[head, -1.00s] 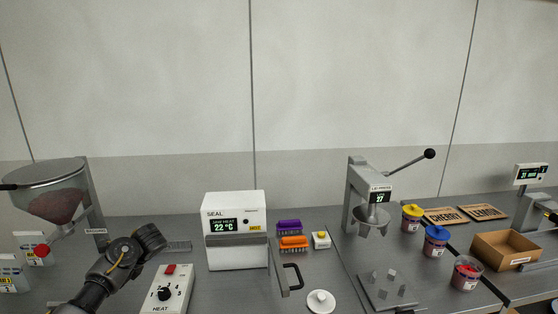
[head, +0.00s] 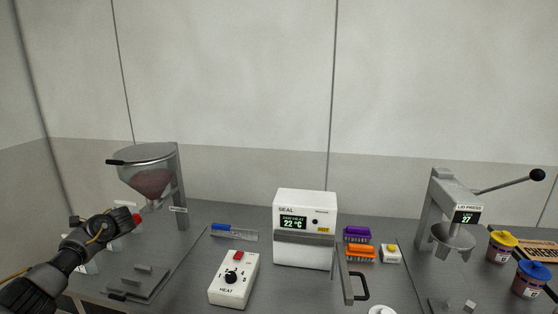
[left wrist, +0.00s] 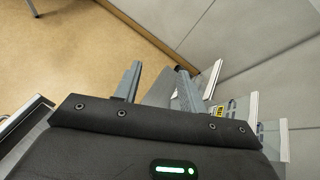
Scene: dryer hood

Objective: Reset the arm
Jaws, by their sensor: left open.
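My left arm (head: 95,240) comes in from the left edge of the head view, in front of the hopper unit. Its fingers are hard to make out there. In the left wrist view my left gripper (left wrist: 160,86) is open, with two grey fingers apart and nothing held between them. Past the fingers the wrist view shows tan floor and a grey panelled wall. My right gripper is not in view.
A hopper (head: 150,180) stands behind my left arm, with a red button (head: 137,219) by its wrist. The HEAT box (head: 234,280), white SEAL machine (head: 305,255) and lid press (head: 440,215) stand to the right.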

